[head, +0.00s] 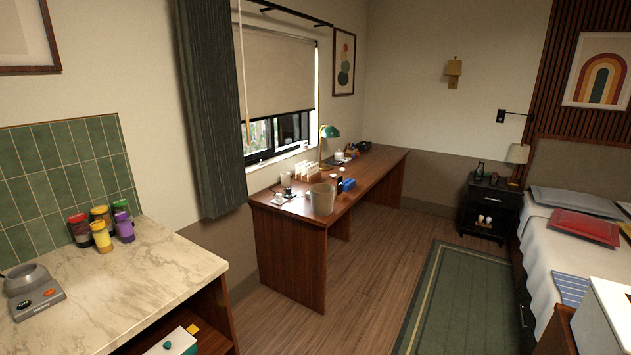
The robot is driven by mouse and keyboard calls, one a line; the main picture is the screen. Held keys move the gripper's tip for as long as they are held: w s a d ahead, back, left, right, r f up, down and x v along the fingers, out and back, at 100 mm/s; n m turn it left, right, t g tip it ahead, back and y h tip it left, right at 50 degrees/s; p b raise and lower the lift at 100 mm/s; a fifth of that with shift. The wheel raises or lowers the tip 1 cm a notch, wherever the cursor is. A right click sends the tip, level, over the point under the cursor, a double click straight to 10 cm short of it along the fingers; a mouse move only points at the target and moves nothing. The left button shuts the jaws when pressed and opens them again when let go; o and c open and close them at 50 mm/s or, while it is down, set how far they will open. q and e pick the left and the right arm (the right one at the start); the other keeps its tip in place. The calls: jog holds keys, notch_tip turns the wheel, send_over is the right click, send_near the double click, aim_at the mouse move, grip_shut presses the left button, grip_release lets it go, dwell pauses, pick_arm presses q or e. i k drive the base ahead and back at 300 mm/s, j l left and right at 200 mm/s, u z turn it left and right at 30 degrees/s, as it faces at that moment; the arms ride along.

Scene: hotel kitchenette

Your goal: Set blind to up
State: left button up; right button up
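The blind (277,72) is a beige roller blind in the window behind the desk. It is partly lowered, covering the upper part of the window, and its bottom edge hangs above a strip of bare glass (291,130). A thin pale cord (241,65) hangs at the left side of the blind, with a small orange-brown end piece (248,131) low down. Neither of my grippers shows in the head view, so I cannot see whether they are open or shut.
A wooden desk (306,221) with a bucket, lamp and small items stands below the window. A dark curtain (211,110) hangs left of it. A marble counter (134,268) fills the lower left. The wood floor (355,285) before the desk is clear; a green rug (455,300) lies right.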

aim_at(306, 110)
jog(key=i+l+z, duration=0.4)
jog(key=i, duration=1.05)
jog(key=i+j+z, duration=0.1)
jog(key=i+z, duration=0.3)
jog(key=i, duration=1)
